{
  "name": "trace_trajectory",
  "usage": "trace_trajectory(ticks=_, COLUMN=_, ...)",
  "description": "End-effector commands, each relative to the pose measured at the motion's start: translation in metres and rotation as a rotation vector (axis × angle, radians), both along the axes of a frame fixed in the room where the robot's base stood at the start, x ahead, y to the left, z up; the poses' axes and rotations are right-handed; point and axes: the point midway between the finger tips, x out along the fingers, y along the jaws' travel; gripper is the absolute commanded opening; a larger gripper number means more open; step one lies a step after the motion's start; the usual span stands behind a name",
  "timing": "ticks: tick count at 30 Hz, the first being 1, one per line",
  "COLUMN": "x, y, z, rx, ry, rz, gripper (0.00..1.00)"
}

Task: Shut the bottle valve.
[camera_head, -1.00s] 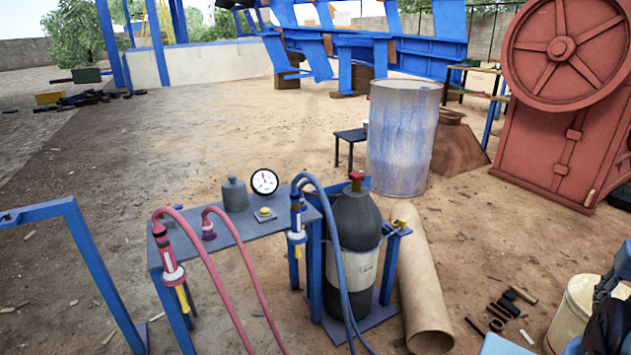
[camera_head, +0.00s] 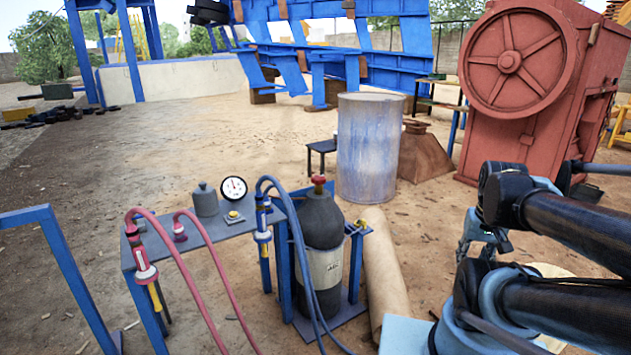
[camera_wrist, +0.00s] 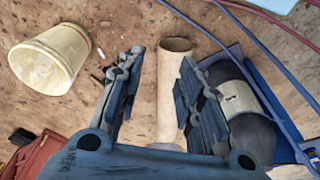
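The dark gas bottle (camera_head: 323,223) stands upright in a blue stand beside the bench. Its red valve knob (camera_head: 318,181) sits on top. The bottle also shows in the wrist view (camera_wrist: 242,105), at the right, with the knob out of sight there. My gripper (camera_wrist: 158,88) is open in the wrist view, its two fingers apart with nothing between them. It points down over the ground and a cardboard tube. In the head view my arm is at the right, well to the right of the bottle, and the gripper (camera_head: 480,238) is partly hidden by the arm.
A blue bench (camera_head: 205,235) with a gauge (camera_head: 233,188) and red and blue hoses stands left of the bottle. A tan tube (camera_head: 384,270) lies just right of it. A drum (camera_head: 367,150) stands behind. A cream bucket (camera_wrist: 48,60) is at the wrist view's upper left.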

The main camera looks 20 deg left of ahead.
Motion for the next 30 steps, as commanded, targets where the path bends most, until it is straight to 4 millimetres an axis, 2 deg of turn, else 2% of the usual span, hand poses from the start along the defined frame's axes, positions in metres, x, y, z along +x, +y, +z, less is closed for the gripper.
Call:
trace_trajectory(ticks=1, x=0.0, y=0.0, z=0.0, rx=0.0, ry=0.0, rz=0.0, gripper=0.36)
trace_trajectory(ticks=5, x=-0.007, y=0.002, z=0.006, rx=0.009, ry=-0.011, rz=-0.005, gripper=0.65)
trace_trajectory(ticks=6, x=-0.005, y=0.004, z=0.008, rx=0.019, ry=-0.011, rz=-0.013, gripper=0.69)
trace_trajectory(ticks=11, x=0.015, y=0.018, z=0.021, rx=0.094, ry=-0.001, rz=-0.072, gripper=0.69)
trace_trajectory(ticks=21, x=0.079, y=0.074, z=0.056, rx=0.341, ry=0.06, rz=-0.258, gripper=0.69)
trace_trajectory(ticks=30, x=0.142, y=0.125, z=0.078, rx=0.549, ry=0.155, rz=-0.418, gripper=0.69)
